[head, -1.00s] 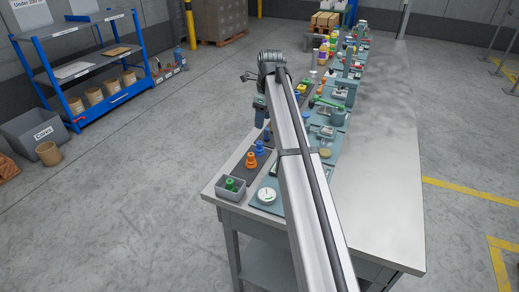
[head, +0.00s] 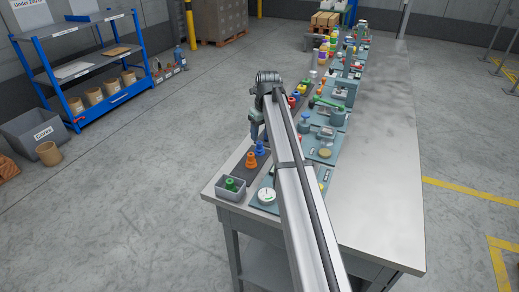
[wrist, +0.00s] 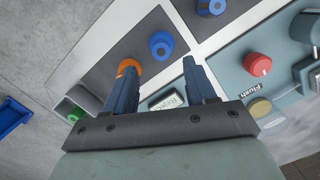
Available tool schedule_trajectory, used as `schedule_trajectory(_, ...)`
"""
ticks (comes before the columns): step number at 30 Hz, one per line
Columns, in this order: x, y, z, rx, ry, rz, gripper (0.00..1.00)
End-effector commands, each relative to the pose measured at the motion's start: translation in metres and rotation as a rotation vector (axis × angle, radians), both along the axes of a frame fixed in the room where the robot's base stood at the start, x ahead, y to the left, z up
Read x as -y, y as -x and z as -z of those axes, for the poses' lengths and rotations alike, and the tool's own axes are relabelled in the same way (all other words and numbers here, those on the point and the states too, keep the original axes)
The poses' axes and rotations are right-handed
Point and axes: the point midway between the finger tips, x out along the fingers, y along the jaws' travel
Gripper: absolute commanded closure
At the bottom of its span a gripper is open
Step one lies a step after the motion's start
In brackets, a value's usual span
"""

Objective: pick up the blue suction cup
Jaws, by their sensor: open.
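The blue suction cup (head: 261,148) stands on a dark mat next to the orange suction cup (head: 251,160) near the table's left edge. In the wrist view, the blue suction cup (wrist: 161,45) shows just beyond the gap between my fingers, apart from them. My gripper (wrist: 161,68) is open and empty above the mat. The orange suction cup (wrist: 127,68) is partly hidden behind the left finger. In the head view, my gripper (head: 256,135) hangs close behind and above the blue cup.
A second blue part (wrist: 210,7) sits on another dark patch at the wrist view's top. A green cup (head: 230,184) stands in a grey bin (head: 231,194). A red knob (wrist: 257,64) is on the right. The table's right side (head: 380,160) is clear.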

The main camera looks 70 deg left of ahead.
Motion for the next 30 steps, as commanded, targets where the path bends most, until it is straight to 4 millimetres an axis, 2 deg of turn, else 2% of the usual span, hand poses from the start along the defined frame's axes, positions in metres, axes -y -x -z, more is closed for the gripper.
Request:
schedule_trajectory(3,-0.002,0.001,0.014,0.0,0.001,-0.001,0.44)
schedule_trajectory(11,-0.006,0.001,0.028,0.0,0.001,-0.001,0.44)
schedule_trajectory(21,-0.014,0.002,0.067,0.0,0.001,-0.001,0.44)
schedule_trajectory(29,-0.014,0.002,0.069,0.0,0.0,-0.001,0.44)
schedule_trajectory(30,-0.014,0.002,0.069,0.0,0.0,-0.001,0.48)
